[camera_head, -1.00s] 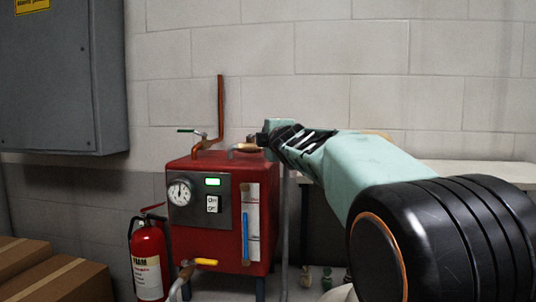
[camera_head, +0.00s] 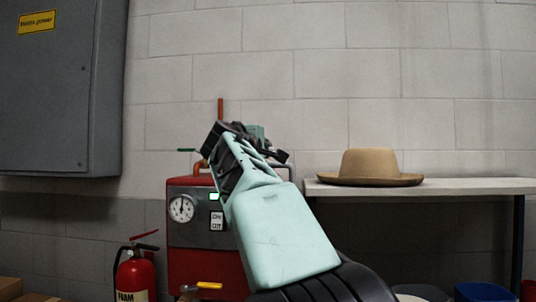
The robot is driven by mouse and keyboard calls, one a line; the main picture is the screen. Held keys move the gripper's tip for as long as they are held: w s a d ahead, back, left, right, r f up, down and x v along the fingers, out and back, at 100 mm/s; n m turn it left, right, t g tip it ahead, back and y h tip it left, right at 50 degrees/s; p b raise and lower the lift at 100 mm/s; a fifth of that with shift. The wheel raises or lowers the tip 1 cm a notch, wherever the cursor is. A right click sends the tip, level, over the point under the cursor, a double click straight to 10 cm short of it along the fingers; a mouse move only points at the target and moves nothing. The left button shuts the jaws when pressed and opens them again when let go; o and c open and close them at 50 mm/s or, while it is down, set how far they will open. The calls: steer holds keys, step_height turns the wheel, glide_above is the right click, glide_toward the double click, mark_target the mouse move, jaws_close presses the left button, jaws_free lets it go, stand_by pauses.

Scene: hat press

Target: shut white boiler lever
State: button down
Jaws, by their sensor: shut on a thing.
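The red boiler (camera_head: 205,262) stands against the wall, left of centre, with a round gauge and a lit green display on its front. My gripper (camera_head: 238,132) is over the top of the boiler, in front of its upper pipes. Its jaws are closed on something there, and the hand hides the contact. The white lever is not visible; it appears to be behind my gripper. A green lever (camera_head: 186,150) shows just left of my gripper, and a yellow lever (camera_head: 208,285) is low on the boiler's front.
A tan hat (camera_head: 370,166) lies on a pale shelf (camera_head: 470,187) to the right. A fire extinguisher (camera_head: 135,278) stands left of the boiler. A grey wall cabinet (camera_head: 55,110) hangs at upper left.

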steer(key=shift+s+a+r+m+g+h+p, duration=0.15)
steer(key=shift+a+m+g+h+p, duration=0.25)
steer(key=shift+m+h+p, duration=0.55)
steer(key=shift+s+a+r+m+g+h+p, duration=0.15)
steer(key=shift+a+m+g+h+p, duration=0.25)
steer(key=shift+h+p, duration=0.9)
steer(key=m+g+h+p, duration=0.1)
steer(key=p, duration=0.4)
steer(key=a+m+g+h+p, duration=0.1)
steer(key=h+p, duration=0.1)
steer(key=p, duration=0.2)
steer(key=shift+s+a+r+m+p, duration=0.1)
steer(key=shift+s+a+m+p, duration=0.1)
steer(key=shift+m+p, duration=0.2)
steer(key=h+p, duration=0.1)
steer(key=p, duration=0.2)
steer(key=m+g+p, duration=0.1)
steer(key=p, duration=0.2)
steer(key=shift+a+h, duration=0.3)
steer(key=shift+h, duration=0.05)
steer(key=shift+a+f+m+g+h+p, duration=0.15)
steer(key=shift+f+m+g+h+p, duration=0.3)
steer(key=shift+p, duration=0.75)
steer(key=c, duration=2.4)
jaws_free()
steer(key=shift+g, duration=0.25)
